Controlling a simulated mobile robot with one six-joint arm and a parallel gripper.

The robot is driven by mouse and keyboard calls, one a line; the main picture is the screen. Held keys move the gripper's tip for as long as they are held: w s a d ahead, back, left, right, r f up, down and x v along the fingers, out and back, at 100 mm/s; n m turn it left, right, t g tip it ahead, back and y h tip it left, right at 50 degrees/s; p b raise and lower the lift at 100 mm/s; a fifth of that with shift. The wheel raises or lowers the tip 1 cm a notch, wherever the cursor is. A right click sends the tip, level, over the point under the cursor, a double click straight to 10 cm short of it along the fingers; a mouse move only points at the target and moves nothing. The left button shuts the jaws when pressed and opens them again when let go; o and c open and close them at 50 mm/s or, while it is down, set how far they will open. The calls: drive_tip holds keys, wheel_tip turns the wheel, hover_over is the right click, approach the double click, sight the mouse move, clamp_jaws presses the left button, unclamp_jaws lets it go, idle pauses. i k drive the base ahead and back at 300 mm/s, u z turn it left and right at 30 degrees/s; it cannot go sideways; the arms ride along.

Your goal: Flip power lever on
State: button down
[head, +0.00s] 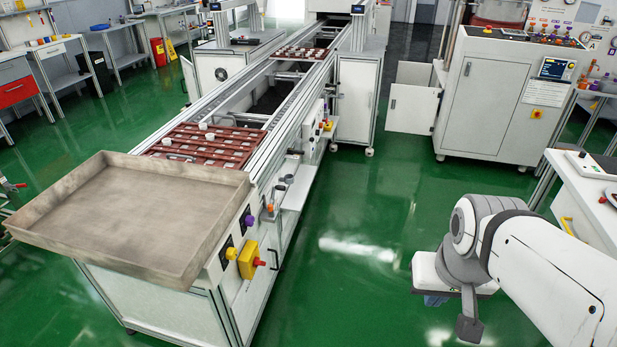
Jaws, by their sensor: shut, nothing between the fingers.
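A yellow switch box (249,259) with a red knob or handle (260,262) sits on the near right corner of the conveyor's frame. A thin black handle (275,260) shows just right of it. I cannot tell which of these is the power lever, nor its position. My gripper (437,299) hangs at the end of my arm in the lower right, over green floor. It is shut and empty, partly hidden by my wrist. It is well to the right of the switch box and apart from it.
A yellow knob (231,253) and a purple knob (248,221) stand on the same panel. A large metal tray (130,220) covers the conveyor's near end. A white cabinet (487,95) stands at the back right. Open green floor (350,270) lies between conveyor and gripper.

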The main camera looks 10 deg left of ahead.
sight(256, 262)
drive_tip(key=u, duration=0.25)
drive_tip(key=i, duration=1.4)
drive_tip(key=u, duration=0.8)
drive_tip(key=k, duration=0.85)
drive_tip(key=u, duration=0.1)
drive_tip(key=i, duration=0.9)
drive_tip(key=z, duration=0.05)
